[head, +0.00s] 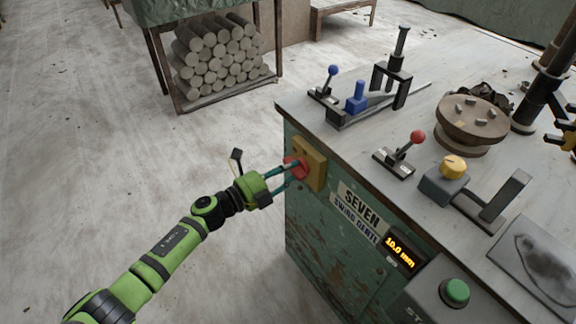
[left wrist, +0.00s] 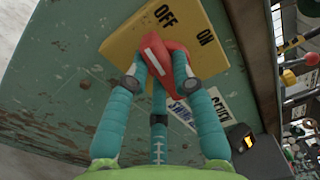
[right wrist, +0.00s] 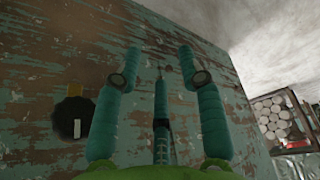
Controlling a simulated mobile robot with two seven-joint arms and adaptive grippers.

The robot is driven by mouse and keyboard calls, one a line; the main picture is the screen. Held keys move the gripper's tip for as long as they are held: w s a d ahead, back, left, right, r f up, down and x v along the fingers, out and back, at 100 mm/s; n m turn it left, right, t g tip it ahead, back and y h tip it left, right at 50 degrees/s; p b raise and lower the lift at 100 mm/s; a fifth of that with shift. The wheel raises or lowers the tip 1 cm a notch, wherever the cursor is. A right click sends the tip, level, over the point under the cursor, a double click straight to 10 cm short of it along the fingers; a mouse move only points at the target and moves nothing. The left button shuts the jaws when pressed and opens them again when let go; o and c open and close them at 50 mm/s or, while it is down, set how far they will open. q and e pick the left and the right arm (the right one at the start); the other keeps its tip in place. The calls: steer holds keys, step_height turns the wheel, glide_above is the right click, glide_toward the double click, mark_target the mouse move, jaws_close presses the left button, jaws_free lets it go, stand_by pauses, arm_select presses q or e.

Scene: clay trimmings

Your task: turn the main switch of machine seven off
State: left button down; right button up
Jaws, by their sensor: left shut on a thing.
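The main switch is a red handle (head: 297,167) on a yellow plate (head: 316,160) at the corner of the worn green machine labelled SEVEN (head: 361,201). My left gripper (head: 291,172) is shut on the red handle. In the left wrist view, the yellow plate (left wrist: 125,48) reads OFF and ON, and the red handle (left wrist: 172,62) sits between the fingers. Its white mark slants toward the OFF side, away from ON; whether it lines up exactly is unclear. My right gripper (right wrist: 160,58) is open and empty, facing a worn green panel (right wrist: 80,35), and is not in the head view.
A green button (head: 455,292) and lit display (head: 401,251) are at front. A black dial (right wrist: 73,116) is left of my right gripper.

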arm_select(q)
steer(key=shift+f+n+p, duration=0.1)
steer(key=shift+n+p, duration=0.2)
steer(key=shift+n, duration=0.5)
steer(key=c, duration=1)
jaws_free()
steer(key=shift+c, duration=0.2)
steer(key=v, duration=1.2)
